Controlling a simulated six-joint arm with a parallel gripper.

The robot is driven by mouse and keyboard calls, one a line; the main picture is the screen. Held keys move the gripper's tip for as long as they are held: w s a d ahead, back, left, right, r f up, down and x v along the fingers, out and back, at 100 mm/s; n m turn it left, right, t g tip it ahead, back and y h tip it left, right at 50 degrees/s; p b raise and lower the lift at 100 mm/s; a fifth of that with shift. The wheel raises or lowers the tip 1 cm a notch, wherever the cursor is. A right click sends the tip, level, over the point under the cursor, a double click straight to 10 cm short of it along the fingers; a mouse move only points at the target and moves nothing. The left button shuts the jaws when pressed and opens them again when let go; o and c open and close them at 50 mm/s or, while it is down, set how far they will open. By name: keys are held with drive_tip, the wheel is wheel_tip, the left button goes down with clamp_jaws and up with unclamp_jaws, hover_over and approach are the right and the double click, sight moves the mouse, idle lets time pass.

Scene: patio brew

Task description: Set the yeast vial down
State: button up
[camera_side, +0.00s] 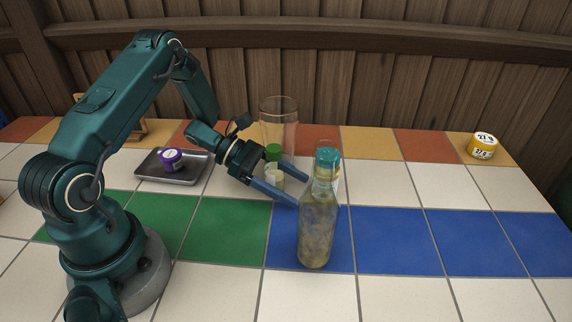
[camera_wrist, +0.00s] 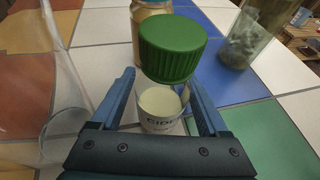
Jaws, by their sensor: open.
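The yeast vial is small, with a green screw cap and pale cream contents. In the side view the vial (camera_side: 274,178) appears upright at tabletop height, partly covered by my gripper (camera_side: 301,189). In the wrist view the vial (camera_wrist: 160,104) stands between my gripper's fingers (camera_wrist: 162,98), and its cap hides much of the body. Part of a label with dark letters shows. The fingers are apart, one on each side of the vial, with gaps visible beside it. Its base is hidden, so contact with the tiles cannot be seen directly.
A tall clear glass (camera_side: 279,115) stands behind the vial. A tan-filled jar (camera_wrist: 150,28) is ahead. A metal tray (camera_side: 191,176) holds a purple tub (camera_side: 171,159). Tiles at right are clear, except a yellow tub (camera_side: 483,146).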

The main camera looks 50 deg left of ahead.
drive_tip(key=shift+r, duration=0.2)
drive_tip(key=shift+o, duration=0.4)
drive_tip(key=v, duration=1.1)
drive_tip(key=shift+s+a+r, duration=0.15)
drive_tip(key=shift+a+r, duration=0.05)
drive_tip(key=shift+a, duration=0.15)
